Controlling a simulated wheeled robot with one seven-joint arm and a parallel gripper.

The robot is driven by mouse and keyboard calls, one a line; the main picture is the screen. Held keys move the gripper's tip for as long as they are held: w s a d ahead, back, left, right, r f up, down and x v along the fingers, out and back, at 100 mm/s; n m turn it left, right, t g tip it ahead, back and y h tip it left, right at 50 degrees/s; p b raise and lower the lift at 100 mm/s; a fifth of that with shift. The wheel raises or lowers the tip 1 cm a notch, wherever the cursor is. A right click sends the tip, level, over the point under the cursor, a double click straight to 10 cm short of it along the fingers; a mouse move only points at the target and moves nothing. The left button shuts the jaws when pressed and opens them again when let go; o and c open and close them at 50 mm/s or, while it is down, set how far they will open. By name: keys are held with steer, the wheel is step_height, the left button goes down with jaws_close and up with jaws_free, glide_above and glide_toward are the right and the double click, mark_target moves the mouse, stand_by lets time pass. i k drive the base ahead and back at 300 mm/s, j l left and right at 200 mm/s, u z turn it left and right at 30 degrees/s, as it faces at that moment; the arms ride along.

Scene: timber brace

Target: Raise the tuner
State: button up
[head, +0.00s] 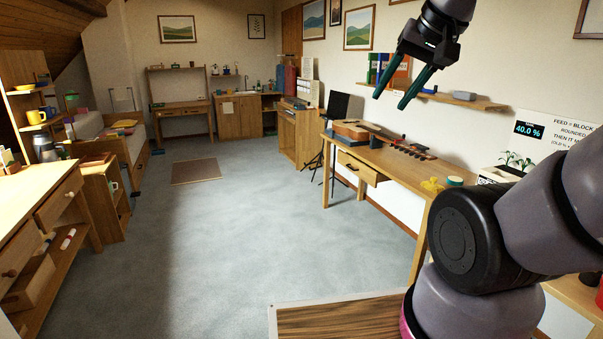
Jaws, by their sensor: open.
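A wall shelf (478,102) with binders is behind my gripper. A yellow item (431,185) and a teal roll (455,181) lie at the table's near end. A black stand (337,108) is beyond the table. The grey carpet (250,225) is mostly clear.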

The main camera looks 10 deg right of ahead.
mark_target(416, 146)
steer(key=i+z, duration=0.15)
steer(key=i, duration=0.55)
steer(key=i+z, duration=0.2)
steer(key=i, duration=0.5)
steer(key=i+j+z, duration=0.15)
steer(key=i, duration=0.55)
steer(key=i+z, duration=0.3)
steer(key=i, duration=0.15)
